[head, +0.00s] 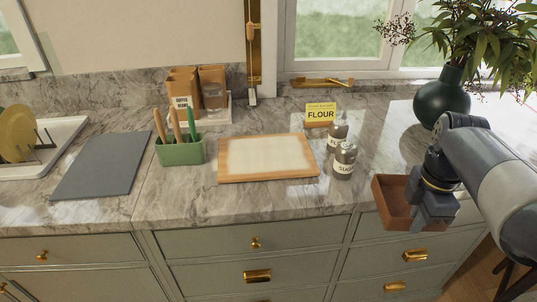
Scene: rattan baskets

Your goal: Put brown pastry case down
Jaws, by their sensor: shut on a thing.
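The brown pastry case (390,197) is an open, box-like brown case at the right of the head view. My gripper (433,208) is shut on its right side. The case is level or nearly so, at the front edge of the marble counter. I cannot tell whether its underside touches the counter or hangs above it. The gripper covers the right end of the case, and the fingertips are partly hidden.
A wooden board (225,160) with a pale centre lies mid-counter. Sugar (344,160) and another jar (337,132) stand right of it, near a yellow flour card (320,113). A green utensil holder (180,152), grey mat (100,167) and dark vase (440,100) also stand there.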

